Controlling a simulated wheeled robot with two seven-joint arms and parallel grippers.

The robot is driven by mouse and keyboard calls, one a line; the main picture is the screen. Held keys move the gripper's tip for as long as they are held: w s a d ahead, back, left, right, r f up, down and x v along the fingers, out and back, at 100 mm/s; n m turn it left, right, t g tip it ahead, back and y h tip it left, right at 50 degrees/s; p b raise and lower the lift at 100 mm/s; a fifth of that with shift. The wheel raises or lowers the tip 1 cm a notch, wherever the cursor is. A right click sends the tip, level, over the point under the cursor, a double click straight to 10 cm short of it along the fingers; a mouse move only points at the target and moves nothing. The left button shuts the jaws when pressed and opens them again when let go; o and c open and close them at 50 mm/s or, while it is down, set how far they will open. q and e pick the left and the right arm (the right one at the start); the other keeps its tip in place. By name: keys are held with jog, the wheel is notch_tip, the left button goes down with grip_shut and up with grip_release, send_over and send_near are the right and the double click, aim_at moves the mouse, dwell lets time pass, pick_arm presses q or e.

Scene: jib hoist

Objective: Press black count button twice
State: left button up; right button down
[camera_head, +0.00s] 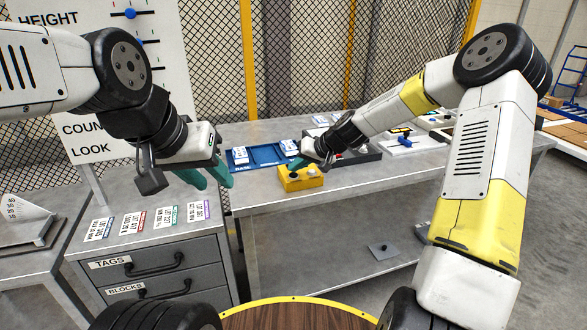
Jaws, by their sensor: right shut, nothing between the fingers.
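A small yellow button box (301,184) stands on the grey workbench near its front edge. A dark button (294,175) shows on the left of its top, and a paler round one (311,172) on the right. My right gripper (295,164) reaches in from the right, with its teal fingertips shut and empty just over the dark button. I cannot tell whether they touch it. My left gripper (207,178) hangs above the drawer cabinet at left, its teal fingers apart and nothing between them.
A blue tray (265,163) with white blocks lies behind the box, and a dark tray (365,155) lies to its right. Several labelled tags (165,217) lie on the drawer cabinet (160,262). A sign board (170,60) and mesh fence stand behind.

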aim_at(296, 175)
jog(key=shift+f, duration=0.5)
dwell(0.8)
jog(key=shift+r, duration=0.85)
jog(key=shift+r, duration=0.1)
jog(key=shift+r, duration=2.45)
pick_arm(q)
jog(key=shift+c, duration=0.5)
grip_shut()
